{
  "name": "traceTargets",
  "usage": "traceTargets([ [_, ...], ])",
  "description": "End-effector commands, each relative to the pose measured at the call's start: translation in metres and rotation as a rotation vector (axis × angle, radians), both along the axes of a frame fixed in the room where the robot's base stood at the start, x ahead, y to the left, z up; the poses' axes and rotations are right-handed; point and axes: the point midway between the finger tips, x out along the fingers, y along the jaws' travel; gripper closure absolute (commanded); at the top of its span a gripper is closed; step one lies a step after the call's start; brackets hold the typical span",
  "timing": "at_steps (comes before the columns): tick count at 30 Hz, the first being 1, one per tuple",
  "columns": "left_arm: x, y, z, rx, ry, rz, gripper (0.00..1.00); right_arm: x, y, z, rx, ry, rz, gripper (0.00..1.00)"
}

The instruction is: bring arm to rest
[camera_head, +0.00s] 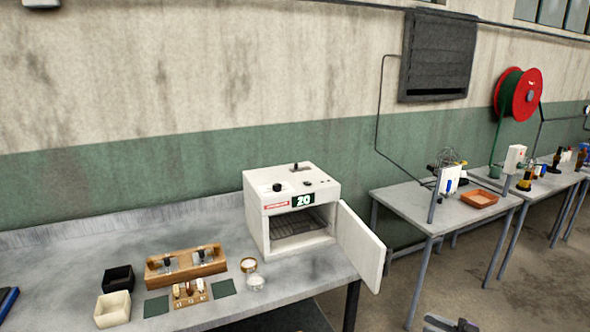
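My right gripper (452,325) shows only in part at the bottom edge, right of centre, over the floor and clear of the table. Most of it is cut off, so I cannot tell whether it is open or shut. My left gripper is not in view.
A white oven (290,183) with its door (360,247) swung open stands at the right end of the grey table (60,265). Left of it are a wooden rack (187,275), small jars (254,281), a black box (118,279) and a cream box (112,309). Other tables stand right.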

Motion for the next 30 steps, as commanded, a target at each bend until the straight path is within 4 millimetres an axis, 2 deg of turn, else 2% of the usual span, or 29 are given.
traceTargets([
  [5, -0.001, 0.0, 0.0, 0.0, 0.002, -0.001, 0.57, 0.034, 0.026, -0.011, 0.109, 0.015, -0.16, 0.65],
  [8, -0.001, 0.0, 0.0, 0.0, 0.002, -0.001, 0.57, 0.054, 0.044, -0.027, 0.169, 0.065, -0.284, 0.65],
  [11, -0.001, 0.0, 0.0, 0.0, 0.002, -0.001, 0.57, 0.072, 0.069, -0.058, 0.215, 0.179, -0.436, 0.65],
  [12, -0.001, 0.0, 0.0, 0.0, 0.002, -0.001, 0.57, 0.075, 0.08, -0.075, 0.222, 0.246, -0.5, 0.65],
  [14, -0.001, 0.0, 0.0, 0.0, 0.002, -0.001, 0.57, 0.075, 0.098, -0.105, 0.216, 0.363, -0.588, 0.65],
  [16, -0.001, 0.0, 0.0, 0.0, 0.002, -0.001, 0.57, 0.063, 0.122, -0.143, 0.186, 0.52, -0.671, 0.65],
  [18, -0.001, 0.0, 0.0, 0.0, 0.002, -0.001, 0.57, 0.039, 0.148, -0.184, 0.128, 0.694, -0.734, 0.65],
  [20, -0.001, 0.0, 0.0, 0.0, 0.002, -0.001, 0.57, 0.012, 0.168, -0.214, 0.068, 0.838, -0.767, 0.65],
  [21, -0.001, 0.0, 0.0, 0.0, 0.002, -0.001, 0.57, -0.009, 0.182, -0.231, 0.023, 0.93, -0.78, 0.65],
  [23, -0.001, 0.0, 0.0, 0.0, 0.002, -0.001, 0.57, -0.044, 0.201, -0.254, -0.047, 1.065, -0.786, 0.65],
  [24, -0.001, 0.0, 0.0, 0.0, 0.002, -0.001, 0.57, -0.069, 0.213, -0.267, -0.097, 1.151, -0.783, 0.65],
  [26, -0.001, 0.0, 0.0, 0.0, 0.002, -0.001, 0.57, -0.109, 0.23, -0.281, -0.174, 1.275, -0.771, 0.65],
  [27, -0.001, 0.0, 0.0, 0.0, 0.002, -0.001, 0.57, -0.136, 0.24, -0.288, -0.223, 1.352, -0.759, 0.65],
  [30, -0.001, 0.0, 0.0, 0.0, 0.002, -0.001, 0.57, -0.197, 0.259, -0.297, -0.334, 1.518, -0.719, 0.65],
])
